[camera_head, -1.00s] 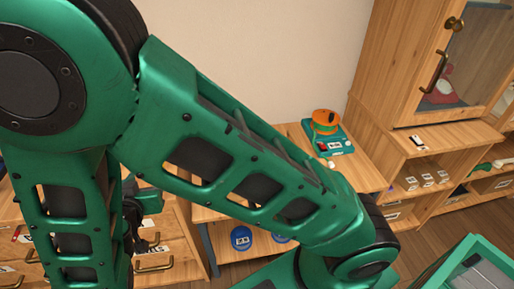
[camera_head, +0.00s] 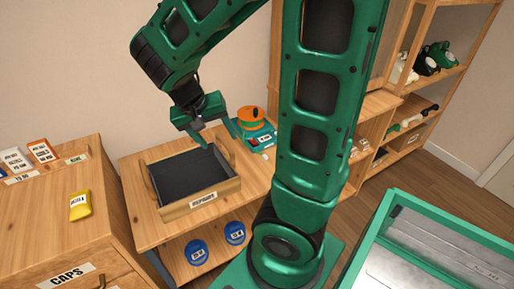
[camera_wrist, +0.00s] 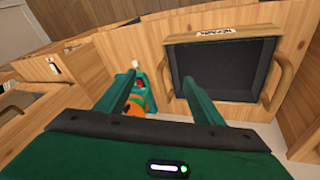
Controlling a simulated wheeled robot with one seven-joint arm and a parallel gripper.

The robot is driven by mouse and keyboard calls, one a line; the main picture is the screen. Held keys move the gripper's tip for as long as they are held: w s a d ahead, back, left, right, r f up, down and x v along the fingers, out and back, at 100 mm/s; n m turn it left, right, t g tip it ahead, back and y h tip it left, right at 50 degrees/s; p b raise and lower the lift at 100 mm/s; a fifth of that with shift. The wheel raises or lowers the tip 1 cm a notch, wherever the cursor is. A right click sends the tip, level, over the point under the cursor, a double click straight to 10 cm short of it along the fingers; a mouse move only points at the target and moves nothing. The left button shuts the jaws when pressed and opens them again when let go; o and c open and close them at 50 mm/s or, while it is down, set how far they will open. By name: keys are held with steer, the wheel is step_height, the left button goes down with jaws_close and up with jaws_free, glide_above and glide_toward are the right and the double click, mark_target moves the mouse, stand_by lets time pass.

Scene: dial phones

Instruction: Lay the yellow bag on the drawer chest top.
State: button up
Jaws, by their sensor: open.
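The yellow bag (camera_head: 80,205) lies flat on the wooden drawer chest top (camera_head: 38,228) at the left of the head view, with a white label on it. Nothing holds it. My gripper (camera_head: 218,138) is open and empty, well to the right of the bag, above the low table with the tray. Its two fingers stand apart in the wrist view (camera_wrist: 158,80). The bag is not seen in the wrist view.
A wooden tray with a dark inside (camera_head: 188,174) stands on the low table. An orange and teal device (camera_head: 255,125) stands behind it. Boxes (camera_head: 41,151) sit at the chest's back. Two blue items (camera_head: 196,252) lie on the shelf below. A teal-rimmed bin (camera_head: 430,232) is at right.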

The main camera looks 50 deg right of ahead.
steer(key=s+r+y, duration=0.1)
steer(key=s+y, duration=0.1)
steer(key=s, duration=0.5)
steer(key=s+d+r+n+y, duration=0.1)
steer(key=s+r+y, duration=0.1)
steer(key=s, duration=0.6)
steer(key=shift+s+r+g+y, duration=0.15)
steer(key=shift+s+g+y, duration=0.15)
steer(key=shift+y, duration=0.2)
steer(key=shift+w+f, duration=0.25)
steer(key=shift+w, duration=0.2)
